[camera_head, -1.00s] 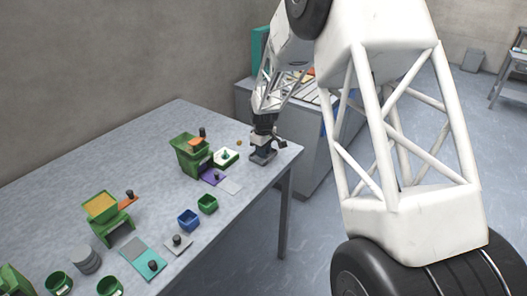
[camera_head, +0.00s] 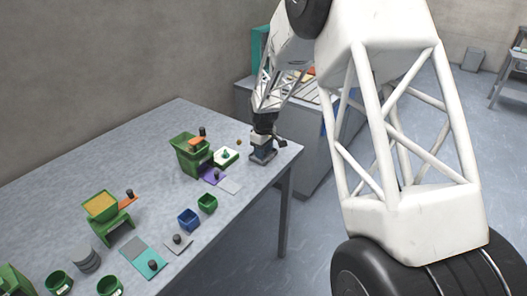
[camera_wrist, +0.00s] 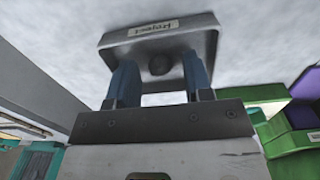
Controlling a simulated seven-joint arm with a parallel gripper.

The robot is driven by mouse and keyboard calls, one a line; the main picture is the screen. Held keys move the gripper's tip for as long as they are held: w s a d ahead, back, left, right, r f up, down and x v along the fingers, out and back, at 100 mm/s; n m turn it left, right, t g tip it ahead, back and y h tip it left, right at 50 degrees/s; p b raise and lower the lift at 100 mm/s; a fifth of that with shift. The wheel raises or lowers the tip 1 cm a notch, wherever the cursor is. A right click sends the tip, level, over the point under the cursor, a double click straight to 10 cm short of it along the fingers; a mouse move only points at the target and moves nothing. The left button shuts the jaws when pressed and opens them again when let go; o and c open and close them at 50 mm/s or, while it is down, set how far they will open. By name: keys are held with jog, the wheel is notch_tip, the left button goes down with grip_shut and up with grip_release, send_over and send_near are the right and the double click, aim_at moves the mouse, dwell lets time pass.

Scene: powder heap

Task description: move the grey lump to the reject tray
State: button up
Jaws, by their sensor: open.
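The reject tray (camera_wrist: 206,24) is a grey metal tray with a label reading "Reject" in the wrist view. In the head view the tray (camera_head: 262,159) is at the far right end of the table, below my gripper. The dark grey lump (camera_wrist: 160,66) is inside the tray in the wrist view. My gripper (camera_wrist: 159,72) is open, its two blue fingers on either side of the lump with visible gaps. The lump is hidden in the head view.
A green hopper (camera_head: 187,160) and a white-and-green tray (camera_head: 226,158) stand left of the reject tray. A small ball (camera_head: 239,142) lies behind. Blue and green boxes (camera_head: 188,220) stand nearer. The table's back left is clear.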

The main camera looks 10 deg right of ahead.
notch_tip(320, 180, up, 12)
dwell(0.6)
jog(key=shift+a, duration=0.1)
jog(key=shift+s, duration=0.1)
dwell(0.3)
jog(key=s+d+r+m, duration=0.1)
jog(key=s+r+m, duration=0.1)
jog(key=s+r, duration=0.45)
jog(key=s+d+r+m+t, duration=0.1)
jog(key=s+r, duration=0.2)
jog(key=s, duration=0.7)
jog(key=s+d+r+m, duration=0.15)
jog(key=s+r, duration=0.25)
jog(key=s, duration=0.4)
jog(key=s+f+m+t, duration=0.1)
jog(key=s+m, duration=0.3)
jog(key=s, duration=2)
jog(key=shift+s+d, duration=0.35)
